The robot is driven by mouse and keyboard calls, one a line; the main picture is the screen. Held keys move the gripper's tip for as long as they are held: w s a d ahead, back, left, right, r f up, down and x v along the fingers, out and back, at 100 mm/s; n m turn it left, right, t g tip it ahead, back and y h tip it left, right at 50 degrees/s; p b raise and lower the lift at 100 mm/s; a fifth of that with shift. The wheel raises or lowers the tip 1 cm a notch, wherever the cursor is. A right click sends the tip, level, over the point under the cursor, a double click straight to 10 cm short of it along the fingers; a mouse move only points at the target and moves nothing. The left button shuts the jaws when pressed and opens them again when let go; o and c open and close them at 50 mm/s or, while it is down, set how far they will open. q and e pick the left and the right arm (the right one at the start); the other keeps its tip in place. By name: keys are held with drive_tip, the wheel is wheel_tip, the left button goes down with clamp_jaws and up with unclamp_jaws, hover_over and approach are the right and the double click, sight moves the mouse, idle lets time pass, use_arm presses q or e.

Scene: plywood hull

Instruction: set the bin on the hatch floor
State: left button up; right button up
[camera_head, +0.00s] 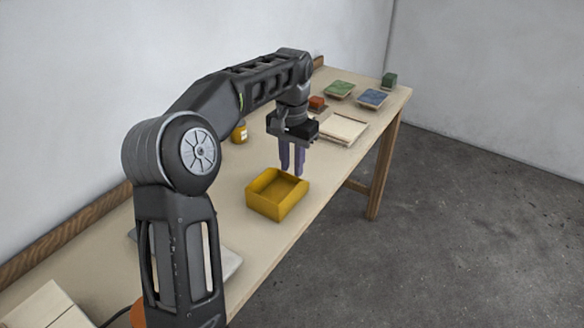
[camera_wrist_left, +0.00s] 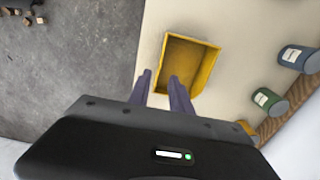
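The bin is a yellow open-topped box (camera_head: 262,204) standing upright on the pale workbench, and it looks empty. It also shows in the left wrist view (camera_wrist_left: 211,66), just beyond the fingertips. My left gripper (camera_head: 291,172) points down above the bin's far side, its two purple fingers apart with nothing between them. In the left wrist view the fingers (camera_wrist_left: 160,78) are spread, with the bin ahead and to the right. I cannot tell which surface is the hatch floor. My right gripper is not in view.
Pale boards (camera_head: 343,129) lie beyond the bin, with an orange block (camera_head: 317,102), green tray (camera_head: 339,90), blue tray (camera_head: 372,97) and green block (camera_head: 389,80) farther back. A yellow jar (camera_head: 239,132) stands near the wall. Bare bench surrounds the bin.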

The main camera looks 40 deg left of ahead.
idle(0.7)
use_arm(q)
drive_tip(key=s+d+f+h, duration=0.2)
drive_tip(key=d+f, duration=0.8)
drive_tip(key=f, duration=0.4)
drive_tip(key=s+d+f+h, duration=0.1)
drive_tip(key=s+d+f, duration=0.1)
drive_tip(key=d+f, duration=1)
drive_tip(key=s+d+f, duration=0.3)
drive_tip(key=s+f, duration=0.1)
drive_tip(key=s, duration=0.3)
drive_tip(key=s+d+f+n, duration=0.1)
drive_tip(key=s+d+f, duration=0.2)
drive_tip(key=s, duration=0.4)
drive_tip(key=s+d+f+h, duration=0.1)
drive_tip(key=s+d+f, duration=0.2)
drive_tip(key=s+f, duration=0.2)
drive_tip(key=shift+s+d+f+n+t, duration=0.15)
drive_tip(key=shift+s+d+n+t, duration=0.2)
drive_tip(key=shift+s, duration=0.85)
